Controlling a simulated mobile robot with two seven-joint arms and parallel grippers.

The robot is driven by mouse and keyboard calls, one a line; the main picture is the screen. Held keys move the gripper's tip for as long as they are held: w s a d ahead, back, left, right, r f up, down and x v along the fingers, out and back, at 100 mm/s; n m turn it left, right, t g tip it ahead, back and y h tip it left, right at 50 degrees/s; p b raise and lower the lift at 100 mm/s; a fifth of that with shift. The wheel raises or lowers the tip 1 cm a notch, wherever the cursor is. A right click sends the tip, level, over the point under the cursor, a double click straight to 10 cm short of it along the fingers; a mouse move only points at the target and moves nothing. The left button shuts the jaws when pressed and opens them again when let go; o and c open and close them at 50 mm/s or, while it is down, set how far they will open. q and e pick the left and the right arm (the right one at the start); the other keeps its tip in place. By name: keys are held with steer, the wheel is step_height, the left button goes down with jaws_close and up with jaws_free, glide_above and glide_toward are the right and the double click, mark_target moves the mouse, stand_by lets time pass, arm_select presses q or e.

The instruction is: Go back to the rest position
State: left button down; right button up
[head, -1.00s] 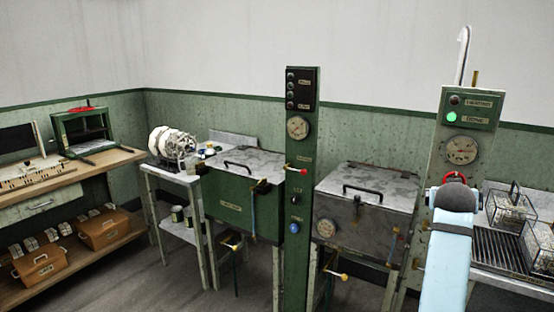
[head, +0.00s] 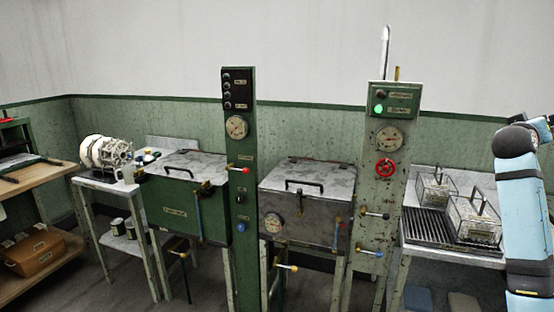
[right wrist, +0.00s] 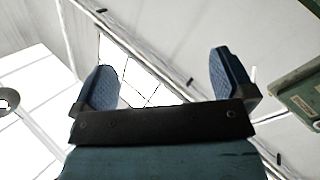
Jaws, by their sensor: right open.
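My right gripper (right wrist: 164,88) shows in the right wrist view with its two blue padded fingers wide apart and nothing between them. It points up toward the white ceiling and a window-like panel. In the head view my right arm stands raised at the right edge, and its gripper is not clearly visible there. My left gripper is not in view. The red handwheel (head: 386,169) on the right post (head: 377,230) is clear of my arm. A green lamp on the box (head: 394,98) above it is lit.
A green basin (head: 186,212) and a grey basin (head: 304,215), both lidded, flank a green gauge post (head: 243,190). Wire baskets (head: 475,222) stand on a grated bench (head: 425,227) beside my right arm. A reel (head: 105,154) sits on a table at left. Some floor shows below.

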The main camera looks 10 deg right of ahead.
steer(key=w+a+f+n+t+y, duration=0.25)
steer(key=a+f+n, duration=0.3)
steer(key=f, duration=0.65)
steer(key=w+a+f+n+t+y, duration=0.2)
steer(key=a+f+n+t+y, duration=0.4)
steer(key=f, duration=0.6)
steer(key=s+a+f+n+g+y, duration=0.1)
steer(key=s+a+f+y, duration=0.1)
steer(key=s+a+f, duration=0.35)
steer(key=s+a+f+n+g+y, duration=0.1)
steer(key=s+a+f+g+y, duration=0.15)
steer(key=a+f, duration=0.6)
steer(key=s+a+f+n+y, duration=0.1)
steer(key=s+a+f+y, duration=0.2)
steer(key=f, duration=0.8)
steer(key=s+a+f+g+y, duration=0.2)
steer(key=s+a+f, duration=0.4)
steer(key=s, duration=0.4)
steer(key=s+a+f+g+y, duration=0.1)
steer(key=s+a+f+y, duration=0.1)
steer(key=s+a+f, duration=0.5)
steer(key=s+a+r+m+t, duration=0.1)
steer(key=a+r+m, duration=0.35)
steer(key=a, duration=0.75)
step_height(320, 180, up, 11)
steer(key=d+p, duration=0.1)
steer(key=p, duration=1.2)
steer(key=shift+s+f, duration=0.2)
steer(key=shift+s, duration=0.2)
